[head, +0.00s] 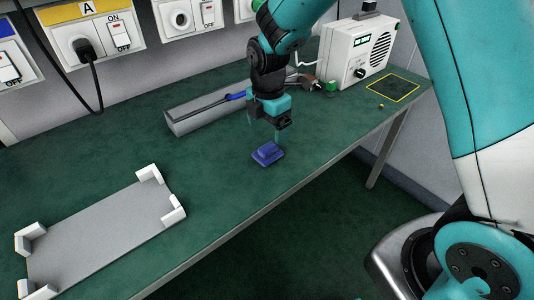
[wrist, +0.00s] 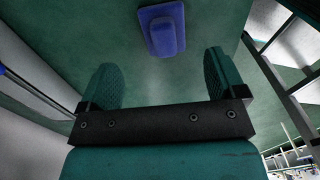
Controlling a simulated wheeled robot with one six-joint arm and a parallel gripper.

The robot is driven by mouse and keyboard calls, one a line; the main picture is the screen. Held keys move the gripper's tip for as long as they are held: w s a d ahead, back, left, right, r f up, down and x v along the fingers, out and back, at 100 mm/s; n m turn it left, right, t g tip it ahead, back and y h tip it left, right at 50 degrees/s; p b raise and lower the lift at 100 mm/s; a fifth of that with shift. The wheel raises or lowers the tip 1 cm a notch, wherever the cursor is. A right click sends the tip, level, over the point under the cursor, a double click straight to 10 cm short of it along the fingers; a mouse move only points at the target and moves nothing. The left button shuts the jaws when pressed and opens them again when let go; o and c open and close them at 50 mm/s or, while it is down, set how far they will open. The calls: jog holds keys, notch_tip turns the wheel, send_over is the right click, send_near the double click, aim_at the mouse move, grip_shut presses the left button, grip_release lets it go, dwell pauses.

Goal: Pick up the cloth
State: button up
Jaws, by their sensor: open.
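The cloth (head: 267,153) is a small folded blue piece lying on the green bench top, near its front edge. In the wrist view the cloth (wrist: 162,30) lies beyond the fingertips, near the top of the picture and roughly centred between the two fingers. My gripper (head: 278,140) points down just above the cloth in the head view. In the wrist view my gripper (wrist: 160,77) shows two green fingers spread wide with nothing between them. Whether a finger touches the cloth is hard to tell in the head view.
A grey tray (head: 205,108) with a blue-handled tool stands behind my gripper. A white box with a speaker grille (head: 355,50) stands at the back right, beside a yellow-outlined square (head: 393,88). A grey plate with white corner blocks (head: 100,235) lies front left. Switched sockets line the wall.

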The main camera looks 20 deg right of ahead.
aim_at(268, 146)
jog(key=f, duration=0.7)
jog(key=shift+s+a+f, duration=0.1)
jog(key=shift+s+a, duration=0.05)
jog(key=shift+s, duration=0.15)
jog(key=c, duration=1.1)
notch_tip(268, 146, up, 20)
jog(key=shift+r+p, duration=0.1)
jog(key=shift+p, duration=0.55)
